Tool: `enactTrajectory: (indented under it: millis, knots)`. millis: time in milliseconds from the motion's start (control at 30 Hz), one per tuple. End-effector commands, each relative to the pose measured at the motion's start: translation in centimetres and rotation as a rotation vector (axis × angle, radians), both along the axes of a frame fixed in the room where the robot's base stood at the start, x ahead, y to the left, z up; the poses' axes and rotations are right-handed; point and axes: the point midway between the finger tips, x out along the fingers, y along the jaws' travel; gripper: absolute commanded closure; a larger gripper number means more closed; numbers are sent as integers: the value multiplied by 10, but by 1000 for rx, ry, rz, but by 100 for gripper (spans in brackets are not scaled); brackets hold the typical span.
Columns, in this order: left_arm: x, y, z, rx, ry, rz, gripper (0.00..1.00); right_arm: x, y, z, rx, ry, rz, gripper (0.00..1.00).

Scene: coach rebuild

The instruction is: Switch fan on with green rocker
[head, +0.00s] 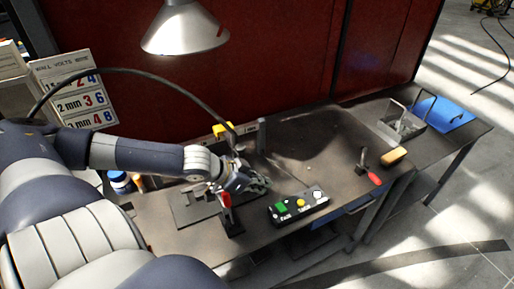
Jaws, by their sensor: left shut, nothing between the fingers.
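A black control box (290,212) lies near the front edge of the dark workbench. It has a green rocker (281,208) at its left end, with a label below it that seems to read FAN. A yellow control and a pale round knob (317,195) sit further right on it. I cannot tell which way the rocker is tipped. My left gripper (260,184) is shut and empty, above the bench just behind and left of the box, apart from the rocker as far as I can see. No fan is clearly visible. My right gripper is out of view.
A dark stand with a red handle (226,200) is close below my left wrist. A red-handled tool (374,178), a yellow block (393,157) and a metal bin (385,128) are to the right. A lamp (185,28) hangs above.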

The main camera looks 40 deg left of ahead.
Motion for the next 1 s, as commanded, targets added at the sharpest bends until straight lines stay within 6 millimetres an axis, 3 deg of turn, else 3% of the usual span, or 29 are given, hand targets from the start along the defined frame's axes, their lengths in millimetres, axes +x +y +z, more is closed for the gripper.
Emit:
enactTrajectory:
  millis: [267, 1000]
  knots:
    - [-8, 5, 12, 1, 1, -5, 100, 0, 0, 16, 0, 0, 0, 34]
    - [-10, 4, 11, -2, 0, -5, 100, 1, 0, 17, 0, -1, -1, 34]
